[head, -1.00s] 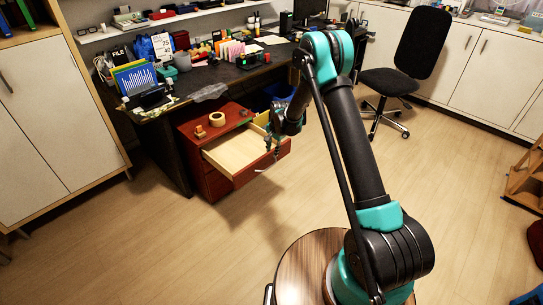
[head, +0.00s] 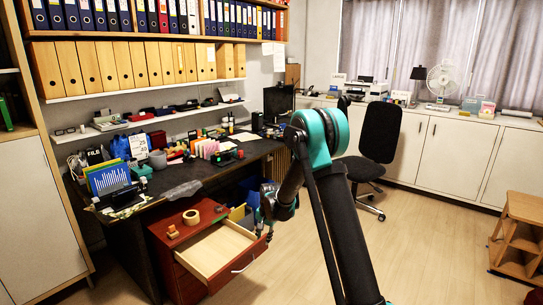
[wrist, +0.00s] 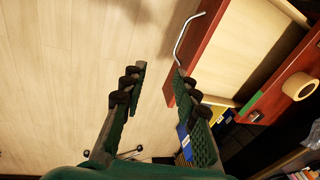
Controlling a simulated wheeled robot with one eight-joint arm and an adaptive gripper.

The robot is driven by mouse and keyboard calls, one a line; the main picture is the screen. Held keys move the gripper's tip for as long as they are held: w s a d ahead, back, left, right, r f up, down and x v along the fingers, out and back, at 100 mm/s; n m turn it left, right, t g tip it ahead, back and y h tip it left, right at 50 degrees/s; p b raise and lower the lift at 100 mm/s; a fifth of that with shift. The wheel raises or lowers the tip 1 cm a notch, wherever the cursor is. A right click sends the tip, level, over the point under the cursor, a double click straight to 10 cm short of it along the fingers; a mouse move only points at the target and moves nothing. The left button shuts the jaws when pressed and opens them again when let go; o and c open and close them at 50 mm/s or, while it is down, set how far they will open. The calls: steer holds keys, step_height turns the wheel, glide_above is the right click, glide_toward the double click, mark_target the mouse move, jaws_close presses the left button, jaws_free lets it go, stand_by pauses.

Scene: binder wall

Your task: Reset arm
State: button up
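My gripper (wrist: 160,72) is open and empty in the wrist view, its two dark green fingers apart over the wood floor. In the head view my gripper (head: 266,212) hangs at the right side of a red drawer cabinet (head: 190,262), by the open top drawer (head: 222,250). The drawer's pale inside looks empty in the head view. In the wrist view the drawer front with its metal handle (wrist: 180,42) lies just beyond the fingertips, and the right fingertip overlaps its edge. I cannot tell whether they touch.
A tape roll (head: 191,217) sits on the cabinet top. A cluttered dark desk (head: 190,180) stands behind, under binder shelves (head: 140,91). A black office chair (head: 375,140) stands beyond my arm. A wooden step stool (head: 520,235) is at the right. Floor between is clear.

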steer(key=s+d+r+n+t, duration=0.1)
steer(key=s+d+r+n, duration=0.2)
steer(key=s+d+r, duration=1.15)
steer(key=s+d+f+n, duration=0.1)
steer(key=s+d, duration=0.2)
steer(key=s, duration=0.3)
steer(key=s+d+n+t+h, duration=0.1)
steer(key=s+d, duration=0.1)
steer(key=s, duration=0.5)
steer(key=s+d+f+n, duration=0.1)
steer(key=s+d, duration=0.2)
steer(key=s, duration=0.4)
steer(key=shift+d+f+h, duration=0.3)
